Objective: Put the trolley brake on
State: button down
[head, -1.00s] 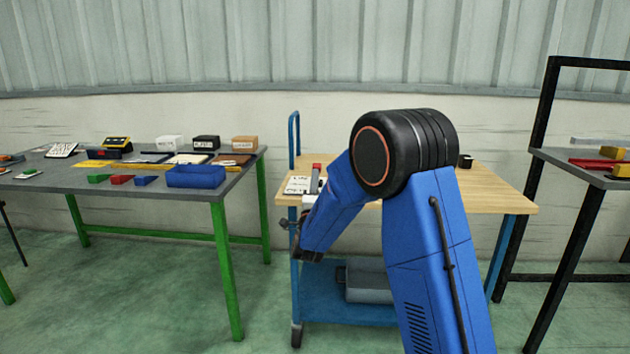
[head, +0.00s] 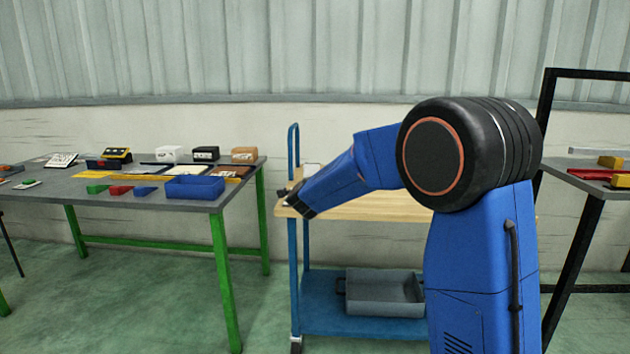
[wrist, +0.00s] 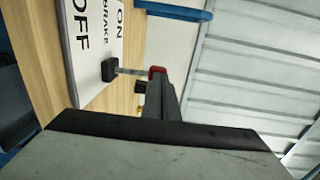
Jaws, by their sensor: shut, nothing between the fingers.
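The blue trolley (head: 385,208) has a wooden top. In the wrist view, a white brake plate (wrist: 88,45) on that top reads ON, BRAKE and OFF. The lever points across between the ON and OFF words. My gripper (wrist: 160,90) is shut and empty, its dark fingertips close to the red knob; I cannot tell whether they touch. In the head view, my arm hides the lever and most of the plate.
A blue handle post (head: 293,150) rises at the trolley's left end. A grey bin (head: 383,292) sits on its lower shelf. A green-legged table (head: 205,205) with boxes and a blue tray stands left, across a gap. A black-framed rack (head: 570,165) stands right.

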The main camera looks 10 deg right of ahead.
jog(key=shift+g, duration=0.5)
jog(key=shift+w+d+r, duration=0.2)
jog(key=shift+w+d, duration=0.05)
jog(key=shift+w, duration=0.45)
jog(key=shift+w+d+r, duration=0.2)
jog(key=shift+w+d, duration=0.05)
jog(key=shift+w, duration=0.5)
jog(key=shift+w+d+r, duration=0.2)
jog(key=shift+w+d, duration=0.05)
jog(key=shift+w, duration=0.45)
jog(key=shift+r, duration=0.1)
